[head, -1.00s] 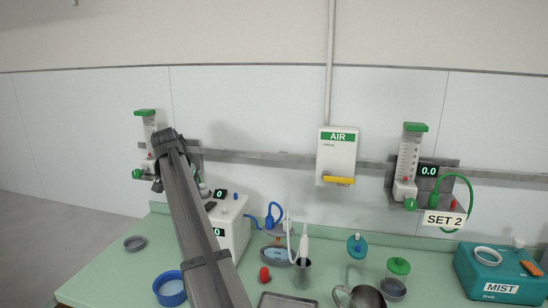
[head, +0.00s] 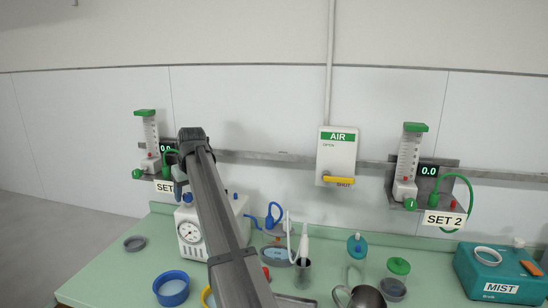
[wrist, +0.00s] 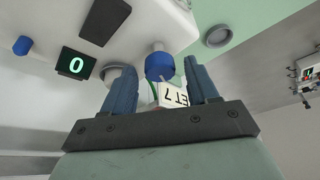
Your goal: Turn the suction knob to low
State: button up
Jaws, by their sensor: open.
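A white box-shaped unit (head: 191,252) with a round dial gauge (head: 189,231) stands on the bench, partly behind my arm. Blue knobs show on its top at the left (head: 187,198) and right (head: 235,196). In the wrist view, a blue knob (wrist: 159,66) lies between the two fingertips of my gripper (wrist: 158,76), with visible gaps on both sides. My gripper is open and holds nothing. The wrist view also shows a small display (wrist: 75,64) reading 0 and another blue knob (wrist: 22,45). I cannot read any knob label or setting.
A flowmeter (head: 150,140) with a SET sign hangs on the wall rail beside my arm. An AIR box (head: 337,157) and a SET 2 flowmeter (head: 409,160) are farther right. A blue bowl (head: 171,289), a metal jug (head: 366,297) and a teal MIST unit (head: 490,270) stand on the bench.

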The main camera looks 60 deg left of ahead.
jog(key=n+g, duration=0.1)
jog(key=n, duration=0.1)
jog(key=n+g, duration=0.1)
jog(key=n, duration=0.2)
jog(key=shift+w+a+h, duration=0.1)
jog(key=shift+w+h, duration=0.05)
jog(key=shift+h, duration=0.25)
jog(key=v, duration=1.4)
jog(key=w+d+m+g+y, duration=0.1)
jog(key=w+d+m, duration=0.4)
jog(key=w, duration=0.4)
jog(key=w+d+m+g+y, duration=0.1)
jog(key=w+d+m, duration=0.5)
jog(key=w+m, duration=0.2)
jog(key=shift+w+d+f+g, duration=0.25)
jog(key=shift+w+d+g, duration=0.05)
jog(key=shift+w, duration=0.4)
